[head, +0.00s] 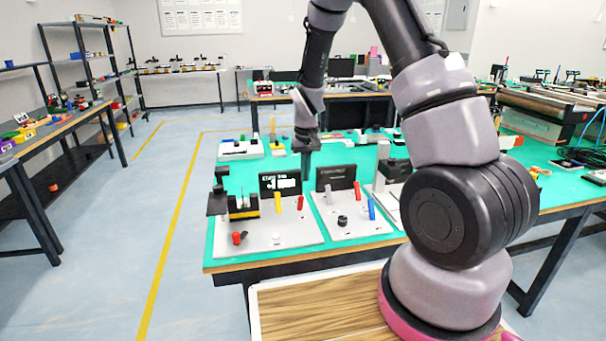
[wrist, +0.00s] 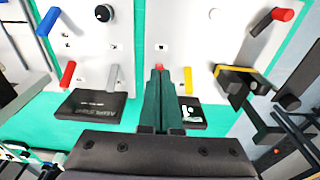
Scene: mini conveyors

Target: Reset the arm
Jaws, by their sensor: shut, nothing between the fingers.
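My arm rises at the right of the head view and bends over the table. My gripper (head: 305,174) points down above the teal table (head: 222,258), close to the dark panels at the back of the white boards. In the wrist view my gripper (wrist: 158,72) is shut, its two dark fingers together with nothing between them. A red peg tip (wrist: 159,66) shows just beyond the fingertips; I cannot tell whether it touches them.
The left white board (head: 290,235) carries a black and yellow fixture (head: 243,206) and red and yellow pegs. The right white board (head: 345,228) has a black knob (head: 342,220) and a blue peg (head: 371,209). Shelves (head: 85,75) stand far left; the floor between is clear.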

